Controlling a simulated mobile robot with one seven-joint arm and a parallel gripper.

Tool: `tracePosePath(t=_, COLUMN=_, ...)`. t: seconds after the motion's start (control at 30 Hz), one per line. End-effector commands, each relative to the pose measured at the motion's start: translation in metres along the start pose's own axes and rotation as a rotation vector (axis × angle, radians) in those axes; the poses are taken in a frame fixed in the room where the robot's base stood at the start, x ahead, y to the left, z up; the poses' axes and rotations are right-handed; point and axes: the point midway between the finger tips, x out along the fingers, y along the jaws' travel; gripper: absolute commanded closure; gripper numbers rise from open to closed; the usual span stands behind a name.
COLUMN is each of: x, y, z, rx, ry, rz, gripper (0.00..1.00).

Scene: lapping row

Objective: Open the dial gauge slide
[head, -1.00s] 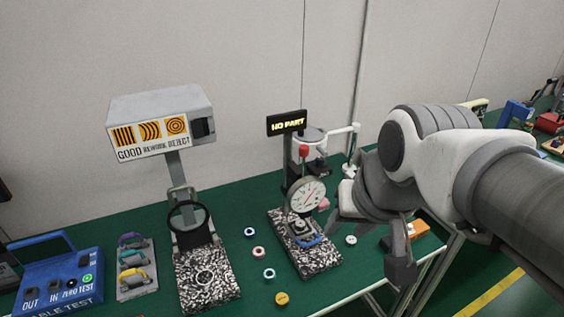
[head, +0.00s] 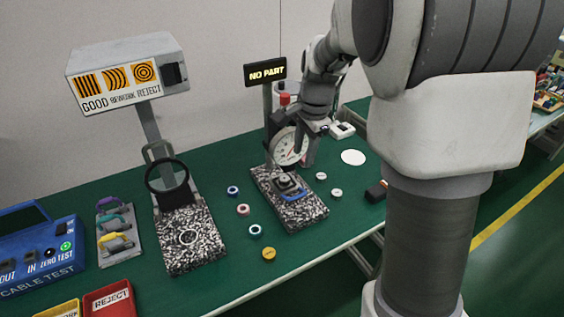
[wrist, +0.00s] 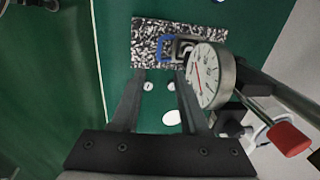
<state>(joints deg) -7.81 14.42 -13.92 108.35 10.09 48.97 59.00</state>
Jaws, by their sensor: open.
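The dial gauge (head: 290,146) has a round white face and hangs on a stand over a speckled granite base (head: 309,214). Its slide (head: 288,182) sits on that base below the dial, with a blue handle (head: 293,196) at its front. In the wrist view the dial (wrist: 209,76), blue handle (wrist: 162,48) and speckled base (wrist: 146,28) show beyond my fingers. My gripper (head: 309,152) is open and empty, just right of the dial. In the wrist view my fingers (wrist: 160,78) point toward the base, with the handle past their tips. No contact with the handle shows.
A red-knobbed lever (wrist: 290,138) stands near my right finger. Small rings (head: 243,210) and a yellow disc (head: 269,254) lie left of the base; a white disc (head: 353,157) lies right. A magnifier stand (head: 168,178) is further left.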

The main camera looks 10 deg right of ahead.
Motion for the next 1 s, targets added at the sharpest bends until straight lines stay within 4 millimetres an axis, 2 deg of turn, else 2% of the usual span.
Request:
tracePosePath(t=0.17, x=0.017, y=0.000, z=-0.001, rx=0.007, ry=0.000, rz=0.004, gripper=0.55)
tracePosePath(t=0.27, x=0.035, y=0.001, z=0.000, rx=0.007, ry=-0.001, rz=0.006, gripper=0.55)
tracePosePath(t=0.6, x=0.111, y=0.001, z=0.000, rx=0.006, ry=-0.001, rz=0.006, gripper=0.55)
tracePosePath(t=0.8, x=0.149, y=0.001, z=-0.001, rx=0.006, ry=0.000, rz=0.004, gripper=0.55)
tracePosePath(t=1.0, x=0.170, y=0.000, z=0.000, rx=0.005, ry=0.000, rz=0.003, gripper=0.55)
